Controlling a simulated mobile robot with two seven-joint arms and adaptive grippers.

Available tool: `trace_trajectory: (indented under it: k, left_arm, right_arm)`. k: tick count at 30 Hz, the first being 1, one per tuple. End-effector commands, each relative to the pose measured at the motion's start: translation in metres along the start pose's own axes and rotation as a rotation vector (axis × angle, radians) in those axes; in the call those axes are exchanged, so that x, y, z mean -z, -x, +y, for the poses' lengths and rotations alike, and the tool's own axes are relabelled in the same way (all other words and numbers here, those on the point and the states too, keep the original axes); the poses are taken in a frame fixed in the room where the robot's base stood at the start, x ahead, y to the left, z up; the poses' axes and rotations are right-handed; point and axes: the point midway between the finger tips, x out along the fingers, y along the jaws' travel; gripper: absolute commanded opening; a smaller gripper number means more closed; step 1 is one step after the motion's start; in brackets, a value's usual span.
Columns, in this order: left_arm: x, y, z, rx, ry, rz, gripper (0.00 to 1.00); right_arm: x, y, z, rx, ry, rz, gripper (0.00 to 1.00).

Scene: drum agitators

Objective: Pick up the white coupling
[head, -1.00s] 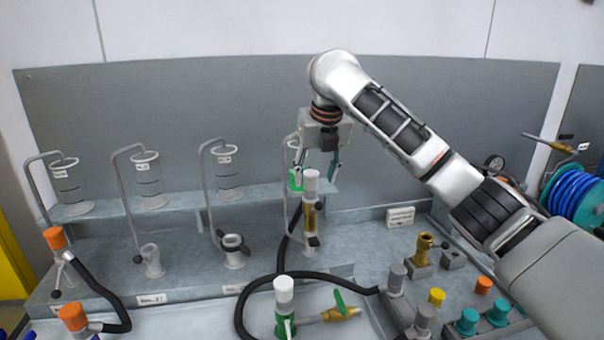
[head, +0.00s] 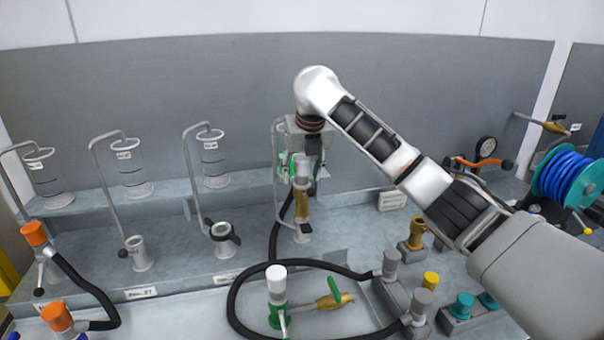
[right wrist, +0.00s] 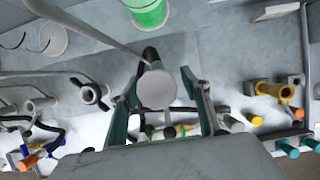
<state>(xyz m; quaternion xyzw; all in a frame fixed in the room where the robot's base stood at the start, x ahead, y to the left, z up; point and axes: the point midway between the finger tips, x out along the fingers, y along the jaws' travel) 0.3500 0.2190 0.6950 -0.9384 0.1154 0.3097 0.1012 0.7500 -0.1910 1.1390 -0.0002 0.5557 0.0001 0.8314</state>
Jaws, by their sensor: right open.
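The white coupling (head: 302,170) stands upright on top of a brass fitting (head: 302,204) on the grey bench. My right gripper (head: 300,176) is above and around it, pointing down, with its fingers open. In the right wrist view the coupling's round top (right wrist: 157,90) lies between the two dark green fingers of the right gripper (right wrist: 162,112). A gap shows at the right finger; whether the left finger touches it I cannot tell. My left gripper is not in view.
A second white-topped coupling (head: 276,279) on a green valve stands in front, beside a looping black hose (head: 232,297). A bent metal pipe (head: 277,190) rises just left of the gripper. Grey and teal caps (head: 463,304) stand at the right.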

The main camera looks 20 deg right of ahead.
Motion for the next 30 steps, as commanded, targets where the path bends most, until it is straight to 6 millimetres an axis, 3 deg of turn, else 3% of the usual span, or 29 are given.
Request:
trace_trajectory:
  k: [6, 12, 23, 30]
  left_arm:
    - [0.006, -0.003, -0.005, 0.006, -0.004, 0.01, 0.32]
    - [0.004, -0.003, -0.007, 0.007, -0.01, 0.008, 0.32]
    - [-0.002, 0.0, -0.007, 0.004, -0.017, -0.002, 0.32]
    - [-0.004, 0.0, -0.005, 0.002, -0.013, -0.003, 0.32]
  right_arm:
    - [0.0, -0.001, 0.0, 0.0, 0.0, 0.0, 0.47]
    - [0.0, -0.001, 0.0, 0.0, 0.0, 0.0, 0.0]
    - [-0.002, 0.002, 0.0, -0.001, 0.0, -0.002, 0.0]
    - [-0.011, 0.023, 0.001, -0.001, -0.001, -0.005, 0.0]
